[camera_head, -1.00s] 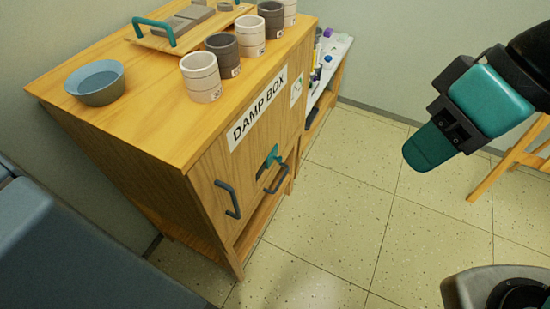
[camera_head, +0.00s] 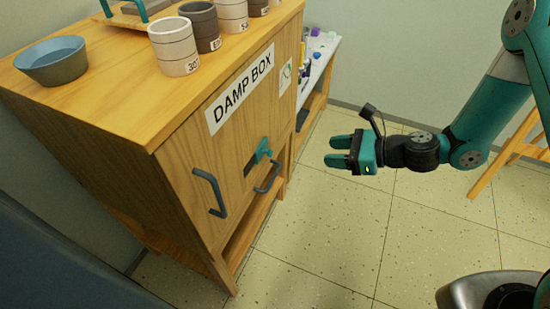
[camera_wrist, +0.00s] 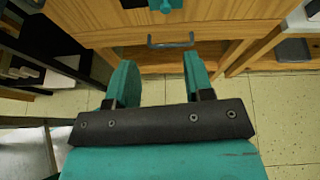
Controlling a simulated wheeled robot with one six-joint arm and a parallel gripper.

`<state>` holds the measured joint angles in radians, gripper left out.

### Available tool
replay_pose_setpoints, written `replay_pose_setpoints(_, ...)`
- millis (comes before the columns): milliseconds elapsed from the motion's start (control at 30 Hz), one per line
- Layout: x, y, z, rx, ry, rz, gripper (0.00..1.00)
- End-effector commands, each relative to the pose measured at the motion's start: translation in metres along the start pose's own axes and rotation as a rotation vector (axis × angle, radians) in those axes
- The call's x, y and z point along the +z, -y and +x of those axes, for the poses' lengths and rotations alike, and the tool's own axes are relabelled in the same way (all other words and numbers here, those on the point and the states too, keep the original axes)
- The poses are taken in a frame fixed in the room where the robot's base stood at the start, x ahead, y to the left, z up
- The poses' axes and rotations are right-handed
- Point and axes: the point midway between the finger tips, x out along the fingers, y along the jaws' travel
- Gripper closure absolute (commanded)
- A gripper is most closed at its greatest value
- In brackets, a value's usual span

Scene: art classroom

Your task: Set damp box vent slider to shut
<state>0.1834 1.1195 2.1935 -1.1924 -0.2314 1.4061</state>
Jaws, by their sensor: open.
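The damp box (camera_head: 205,150) is a wooden cabinet with a "DAMP BOX" label on its front. The teal vent slider (camera_head: 263,150) sits on the front below the label, at the right end of a dark slot (camera_head: 250,164). In the wrist view the slider knob (camera_wrist: 166,5) is at the top edge, partly cut off. My gripper (camera_head: 342,151) is open and empty, in the air to the right of the cabinet front, apart from the slider. Its two teal fingers (camera_wrist: 158,80) also show apart in the wrist view, pointing toward the cabinet.
Two grey handles (camera_head: 210,192) and (camera_head: 268,177) stick out of the cabinet front near the slider. Cups (camera_head: 174,47) and a blue bowl (camera_head: 52,62) stand on top. A shelf (camera_head: 318,75) stands beyond. Floor (camera_head: 330,225) before the cabinet is clear.

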Motion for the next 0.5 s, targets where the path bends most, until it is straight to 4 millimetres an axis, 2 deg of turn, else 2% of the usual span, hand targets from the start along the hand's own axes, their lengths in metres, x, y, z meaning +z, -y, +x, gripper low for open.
replay_pose_setpoints(33,-0.010,0.001,0.002,-0.017,0.006,0.048,0.53)
replay_pose_setpoints(100,-0.015,0.003,0.004,-0.031,0.010,0.083,0.53)
replay_pose_setpoints(267,-0.015,0.003,0.019,-0.032,0.011,0.091,0.53)
replay_pose_setpoints(500,-0.013,0.003,0.071,-0.028,0.012,0.085,0.53)
